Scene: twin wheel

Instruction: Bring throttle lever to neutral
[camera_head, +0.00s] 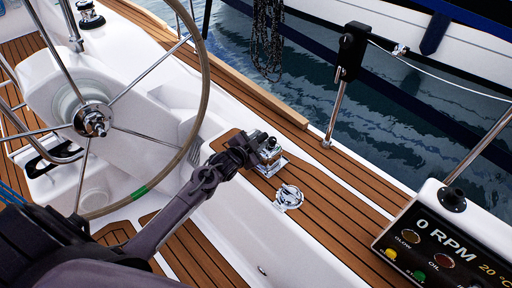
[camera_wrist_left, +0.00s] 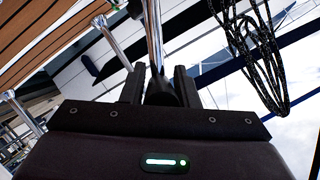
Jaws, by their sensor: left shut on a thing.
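The throttle lever (camera_head: 271,153) stands on the teak-covered side deck, right of the steering wheel. Its chrome base shows below my left gripper (camera_head: 257,146), and my fingers cover much of its upper part. My left gripper is shut on the lever. In the left wrist view, a black knob (camera_wrist_left: 160,92) sits between the two dark fingers of my left gripper (camera_wrist_left: 159,84). The lever's exact angle is hard to tell. My right gripper is in neither view.
A large steering wheel (camera_head: 203,75) stands left of my left arm. A round chrome fitting (camera_head: 288,197) lies just in front of the lever base. An instrument panel (camera_head: 443,245) reading 0 RPM is at the lower right. A rail post (camera_head: 334,112) stands beyond, near the water.

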